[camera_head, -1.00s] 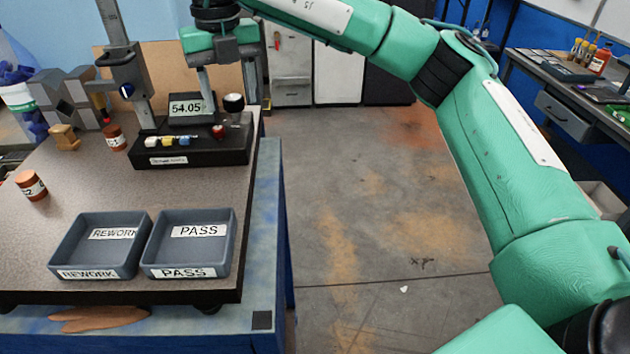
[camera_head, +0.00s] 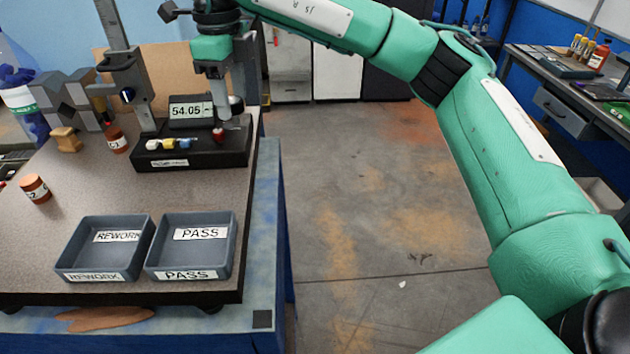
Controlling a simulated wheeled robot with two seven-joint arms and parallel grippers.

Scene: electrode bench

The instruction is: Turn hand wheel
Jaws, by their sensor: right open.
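A dark round knob (camera_head: 237,101), which may be the hand wheel, shows beside the fingers and is partly hidden. I cannot tell whether the fingers touch it. A small dark wheel with a pale and blue hub (camera_head: 127,95) also sits on the grey column stand (camera_head: 113,65). A red knob (camera_head: 218,134) is on the box. My left gripper is out of view.
A REWORK tray (camera_head: 104,250) and a PASS tray (camera_head: 190,246) stand empty at the table's front. Orange-brown jars (camera_head: 35,189) (camera_head: 115,140) and a wooden block (camera_head: 66,139) are at the left. Another bench (camera_head: 560,90) stands at far right.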

